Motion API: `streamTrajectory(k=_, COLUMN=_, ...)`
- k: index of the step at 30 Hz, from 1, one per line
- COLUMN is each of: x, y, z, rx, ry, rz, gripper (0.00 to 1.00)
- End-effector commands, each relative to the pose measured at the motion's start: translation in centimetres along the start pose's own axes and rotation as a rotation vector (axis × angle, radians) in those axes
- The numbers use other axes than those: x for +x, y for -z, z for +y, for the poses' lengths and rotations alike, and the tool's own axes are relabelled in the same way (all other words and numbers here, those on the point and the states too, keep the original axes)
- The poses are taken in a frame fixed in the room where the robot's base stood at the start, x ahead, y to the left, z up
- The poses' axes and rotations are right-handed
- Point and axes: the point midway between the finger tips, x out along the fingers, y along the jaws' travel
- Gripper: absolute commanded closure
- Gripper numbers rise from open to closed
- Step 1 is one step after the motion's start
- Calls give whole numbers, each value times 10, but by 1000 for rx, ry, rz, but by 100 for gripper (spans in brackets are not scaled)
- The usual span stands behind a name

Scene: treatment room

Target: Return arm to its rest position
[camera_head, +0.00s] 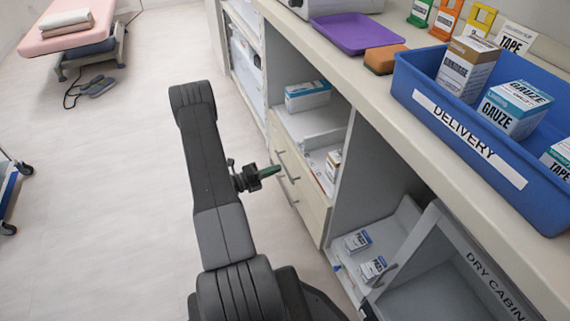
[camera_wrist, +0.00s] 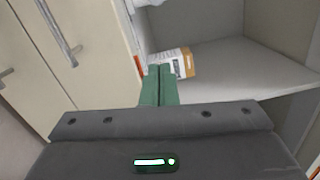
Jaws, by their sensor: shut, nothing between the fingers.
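My arm (camera_head: 210,170) stands up from the bottom of the head view, in front of the open cabinets. My gripper (camera_head: 271,171) sticks out to the right of the arm, in front of the drawer unit, touching nothing that I can see. In the wrist view its two green fingers (camera_wrist: 159,72) are close together, shut and empty. Beyond the fingertips a small white and brown box (camera_wrist: 182,62) stands on a grey shelf (camera_wrist: 240,68), apart from the gripper.
A blue delivery bin (camera_head: 405,75) with gauze, bandage and tape boxes stands on the counter (camera_head: 395,115). A purple tray (camera_head: 350,32) and orange sponge (camera_head: 383,58) lie behind it. Padd boxes (camera_head: 372,269) sit on a low shelf.

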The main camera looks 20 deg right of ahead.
Motion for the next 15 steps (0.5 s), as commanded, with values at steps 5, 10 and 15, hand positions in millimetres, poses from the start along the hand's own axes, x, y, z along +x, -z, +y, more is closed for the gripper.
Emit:
streamTrajectory(k=5, x=-12, y=0, z=0, rx=1, ry=0, rz=-1, gripper=100)
streamTrajectory(k=10, x=-14, y=0, z=0, rx=1, ry=0, rz=1, gripper=100)
streamTrajectory(k=15, x=-13, y=0, z=0, rx=1, ry=0, rz=1, gripper=100)
